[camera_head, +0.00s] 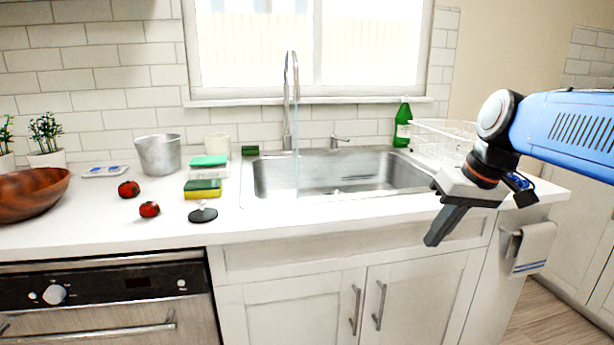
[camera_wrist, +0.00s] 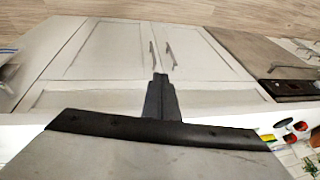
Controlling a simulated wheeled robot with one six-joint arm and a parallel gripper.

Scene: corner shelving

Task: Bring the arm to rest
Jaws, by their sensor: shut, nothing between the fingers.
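My gripper (camera_head: 432,241) hangs from the blue arm at the right of the head view, in front of the sink cabinet and near the counter's front edge. Its dark fingers are together, point down and to the left, and hold nothing. In the wrist view my gripper (camera_wrist: 160,77) shows as one closed dark shape against the white cabinet doors (camera_wrist: 110,55). The fingers appear apart from the cabinet, though the exact gap cannot be told.
The sink (camera_head: 270,180) with running water lies behind my gripper. A green bottle (camera_head: 402,128) and a clear rack (camera_head: 445,128) stand near the arm. Tomatoes (camera_head: 149,209), sponges (camera_head: 203,190) and a wooden bowl (camera_head: 30,196) are on the left counter. A towel (camera_head: 534,248) hangs at right.

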